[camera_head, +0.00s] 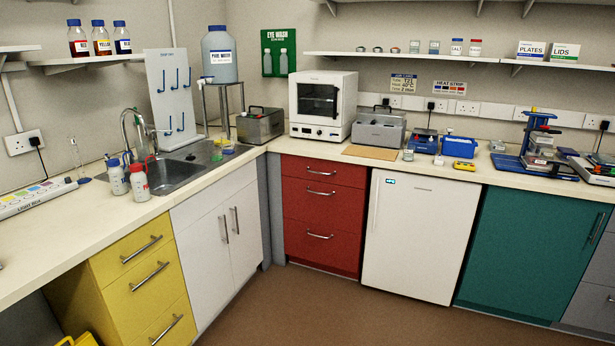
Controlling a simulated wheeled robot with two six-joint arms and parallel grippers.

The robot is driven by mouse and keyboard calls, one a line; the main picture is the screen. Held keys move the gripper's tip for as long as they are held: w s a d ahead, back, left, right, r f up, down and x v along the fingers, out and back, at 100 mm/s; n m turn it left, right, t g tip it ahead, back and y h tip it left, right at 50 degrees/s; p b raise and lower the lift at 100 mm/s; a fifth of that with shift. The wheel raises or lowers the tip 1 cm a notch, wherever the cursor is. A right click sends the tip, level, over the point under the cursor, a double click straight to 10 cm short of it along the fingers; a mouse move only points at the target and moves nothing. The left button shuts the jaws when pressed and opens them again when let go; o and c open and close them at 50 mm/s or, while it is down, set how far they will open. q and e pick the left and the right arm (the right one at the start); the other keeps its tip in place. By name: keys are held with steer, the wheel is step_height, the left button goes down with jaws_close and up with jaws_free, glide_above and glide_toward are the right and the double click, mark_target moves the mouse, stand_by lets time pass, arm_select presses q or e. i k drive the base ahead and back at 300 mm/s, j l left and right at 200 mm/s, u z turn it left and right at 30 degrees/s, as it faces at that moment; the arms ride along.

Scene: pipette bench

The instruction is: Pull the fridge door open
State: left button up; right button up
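The fridge (419,240) is a small white under-counter unit right of centre, below the back bench. Its white door looks shut and flush with the cabinets beside it. A small blue display (391,181) sits at the door's top left. A thin vertical strip that may be the handle (377,208) runs along the door's left edge. Neither of my grippers shows in the head view.
Red drawers (322,238) stand left of the fridge and a teal cabinet (528,255) right of it. The brown floor (330,315) in front is clear. The bench top (465,177) above carries several instruments.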

mark_target(420, 226)
steer(key=i, duration=1.85)
